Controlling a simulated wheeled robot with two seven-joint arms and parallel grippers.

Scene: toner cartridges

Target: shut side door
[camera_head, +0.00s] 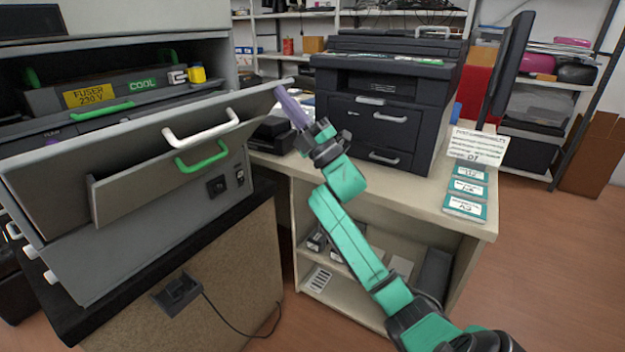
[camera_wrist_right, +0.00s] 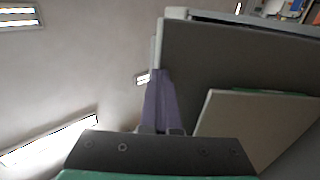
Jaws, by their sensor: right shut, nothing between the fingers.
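The side door (camera_head: 150,140) of the large grey machine at the left of the head view stands swung down and out at a slant. It bears a white handle (camera_head: 201,130) and a green handle (camera_head: 203,156) on a smaller flap (camera_head: 140,185). My right gripper (camera_head: 285,97) has purple fingers, shut and empty, at the door's right end. In the right wrist view the shut fingers (camera_wrist_right: 158,100) overlap the edge of the grey door panel (camera_wrist_right: 225,60); whether they touch it I cannot tell. My left gripper is not in view.
Teal-labelled boxes (camera_head: 467,190) lie at the table's right end. Inside the grey machine are a fuser unit (camera_head: 100,93) and a yellow piece (camera_head: 197,74). A cable hangs below the machine.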

